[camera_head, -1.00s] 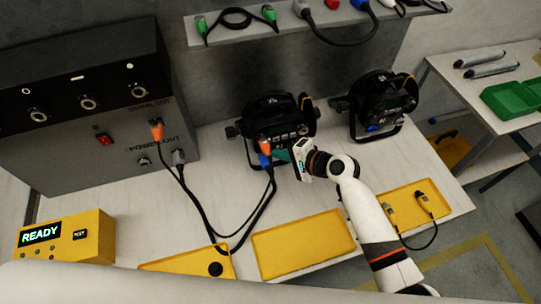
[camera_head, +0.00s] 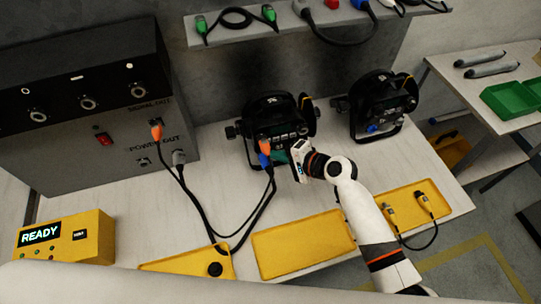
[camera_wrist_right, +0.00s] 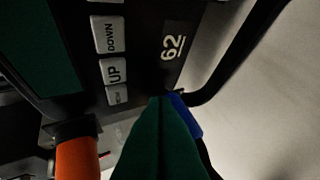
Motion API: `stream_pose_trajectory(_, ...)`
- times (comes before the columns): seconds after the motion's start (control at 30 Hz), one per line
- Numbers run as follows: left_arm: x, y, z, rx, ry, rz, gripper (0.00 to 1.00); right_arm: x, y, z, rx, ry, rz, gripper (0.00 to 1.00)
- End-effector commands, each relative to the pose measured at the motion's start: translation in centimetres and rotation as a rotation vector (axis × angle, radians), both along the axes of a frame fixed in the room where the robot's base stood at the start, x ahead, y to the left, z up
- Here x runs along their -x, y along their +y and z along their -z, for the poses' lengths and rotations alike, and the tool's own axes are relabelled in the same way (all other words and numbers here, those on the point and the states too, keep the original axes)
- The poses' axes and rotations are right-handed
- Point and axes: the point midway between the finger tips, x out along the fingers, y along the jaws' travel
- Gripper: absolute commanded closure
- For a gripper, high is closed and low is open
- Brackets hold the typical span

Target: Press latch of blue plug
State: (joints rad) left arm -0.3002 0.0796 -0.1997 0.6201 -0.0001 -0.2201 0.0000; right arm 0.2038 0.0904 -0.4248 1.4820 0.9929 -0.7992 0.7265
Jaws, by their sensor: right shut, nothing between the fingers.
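The blue plug (camera_head: 266,161) is at the connector panel of the left par can (camera_head: 275,122), just below an orange plug (camera_head: 264,147). In the right wrist view the blue plug (camera_wrist_right: 187,116) shows partly behind my fingers, and the orange plug (camera_wrist_right: 77,158) stands at lower left. My right gripper (camera_head: 281,156) is shut and empty, its green fingertips close beside the blue plug. In the wrist view the fingertips (camera_wrist_right: 163,102) overlap the blue plug's near side. Whether they touch it, and its latch, I cannot tell. My left gripper is not in view.
A second par can (camera_head: 382,105) stands to the right. Black cables run from the plugs to the grey power box (camera_head: 80,150). Yellow trays (camera_head: 300,243) line the table's front, beside a yellow READY box (camera_head: 75,245). A shelf (camera_head: 290,25) holds cables above.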

Motion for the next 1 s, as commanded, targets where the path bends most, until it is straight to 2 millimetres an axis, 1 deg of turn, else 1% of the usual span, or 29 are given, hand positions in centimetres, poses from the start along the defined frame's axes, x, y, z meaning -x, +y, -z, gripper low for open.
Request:
stream_pose_trajectory(0.3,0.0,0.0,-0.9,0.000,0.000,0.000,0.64,-0.3,-0.9,-1.1,0.001,0.001,0.000,1.00)
stream_pose_trajectory(0.73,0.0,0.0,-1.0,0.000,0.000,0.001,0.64,-0.5,-1.1,-1.3,0.000,0.000,0.000,1.00)
stream_pose_trajectory(1.0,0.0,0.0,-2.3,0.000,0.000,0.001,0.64,-1.1,-2.6,-3.1,0.001,-0.002,0.000,1.00)
